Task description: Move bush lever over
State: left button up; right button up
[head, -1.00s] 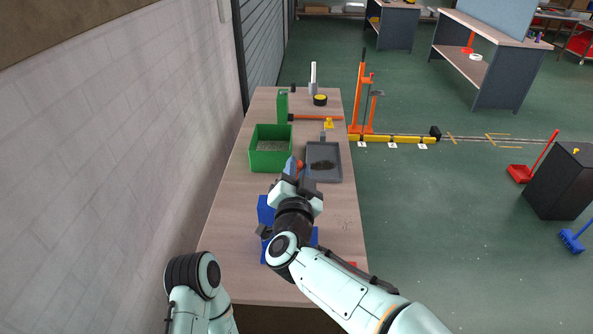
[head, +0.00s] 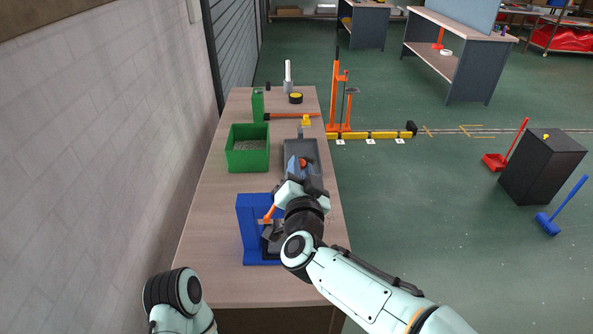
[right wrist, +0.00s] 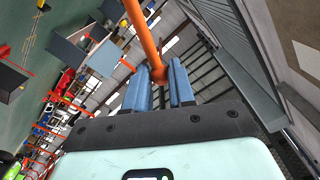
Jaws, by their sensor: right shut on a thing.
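The blue press-like fixture (head: 247,230) stands on the near part of the table. An orange lever part (head: 268,214) shows at its right side, beside my arm. My right gripper (head: 298,165) is above the table, beyond the fixture and in front of the grey tray. An orange end (head: 303,162) shows at its fingertips. In the right wrist view, the blue fingers (right wrist: 167,83) are closed about the knobbed end of the orange lever (right wrist: 143,35). My wrist hides the lever's middle in the head view.
A green bin (head: 248,166) with grey contents stands left of the grey tray (head: 316,155). A long orange-handled tool (head: 290,114) and a yellow-black roll (head: 296,98) lie farther back. A wall runs along the left. The near left tabletop is clear.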

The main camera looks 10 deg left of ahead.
jog(key=shift+w+d+r, duration=0.1)
jog(key=shift+w+d+f+b, duration=0.2)
jog(key=shift+d+f+b, duration=0.35)
jog(key=shift+d+b, duration=0.2)
jog(key=shift+w+d+f+b, duration=0.25)
jog(key=shift+d+f+b, duration=0.25)
jog(key=shift+d+b, duration=0.25)
jog(key=shift+w+d+f+b, duration=0.2)
jog(key=shift+d+f+b, duration=0.4)
jog(key=shift+d, duration=0.2)
jog(key=shift+r, duration=0.1)
jog(key=f+b, duration=0.1)
jog(key=d+f+b, duration=0.2)
jog(key=shift+w+d+f+b, duration=0.1)
jog(key=shift+w+f+b, duration=0.05)
jog(key=shift+w+b, duration=0.15)
jog(key=shift+w+d+f+b, duration=0.2)
jog(key=shift+d+f+b, duration=0.35)
jog(key=shift+f+b, duration=0.25)
